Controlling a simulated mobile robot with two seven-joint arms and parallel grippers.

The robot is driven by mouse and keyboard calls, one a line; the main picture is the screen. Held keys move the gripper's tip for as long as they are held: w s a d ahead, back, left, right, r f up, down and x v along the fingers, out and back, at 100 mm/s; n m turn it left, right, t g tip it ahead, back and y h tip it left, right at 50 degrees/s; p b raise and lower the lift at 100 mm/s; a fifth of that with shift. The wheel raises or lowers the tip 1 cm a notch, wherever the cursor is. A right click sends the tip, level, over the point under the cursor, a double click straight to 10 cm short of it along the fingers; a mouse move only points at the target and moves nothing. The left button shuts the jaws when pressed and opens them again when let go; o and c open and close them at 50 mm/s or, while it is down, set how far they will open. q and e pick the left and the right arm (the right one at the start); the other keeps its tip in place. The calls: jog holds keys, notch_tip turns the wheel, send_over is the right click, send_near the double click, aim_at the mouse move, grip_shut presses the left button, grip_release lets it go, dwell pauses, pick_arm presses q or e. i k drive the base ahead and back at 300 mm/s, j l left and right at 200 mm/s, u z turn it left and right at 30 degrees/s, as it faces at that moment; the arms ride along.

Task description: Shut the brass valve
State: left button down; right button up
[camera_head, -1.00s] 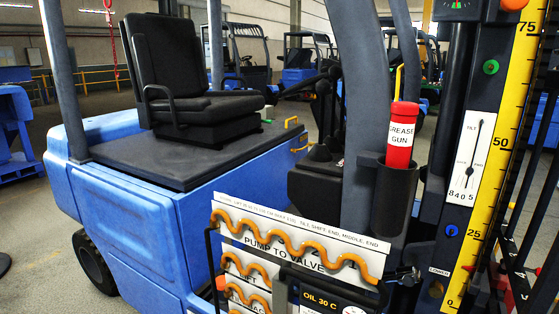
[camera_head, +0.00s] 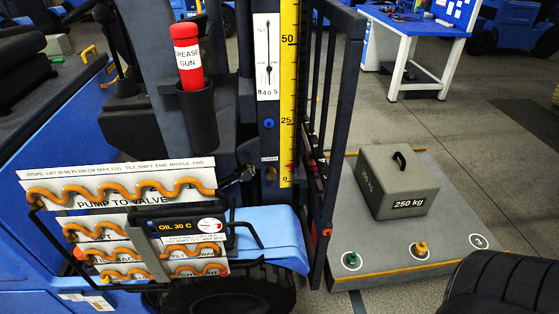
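No part clearly reads as a brass valve. A small brass-yellow fitting (camera_head: 421,248) stands upright on the front edge of the grey platform (camera_head: 340,215), in a white ring. It is too small to tell whether it is a valve or how it is set. A green fitting (camera_head: 352,259) stands left of it. On the forklift, a panel marked "PUMP TO VALVE" (camera_head: 120,190) carries wavy orange hoses. Neither of my grippers is in view.
A grey 250 kg block (camera_head: 399,182) sits on the platform. The dark mast frame (camera_head: 333,130) stands left of it. A dark ribbed shape (camera_head: 505,285) fills the lower right corner. A blue workbench (camera_head: 410,25) stands behind; the floor between is open.

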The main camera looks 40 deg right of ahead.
aim_at(270, 173)
jog(key=j+z, duration=0.3)
jog(key=z, duration=0.2)
jog(key=j+z, duration=0.35)
jog(key=z, duration=0.15)
jog(key=j+z, duration=0.35)
jog(key=z, duration=0.15)
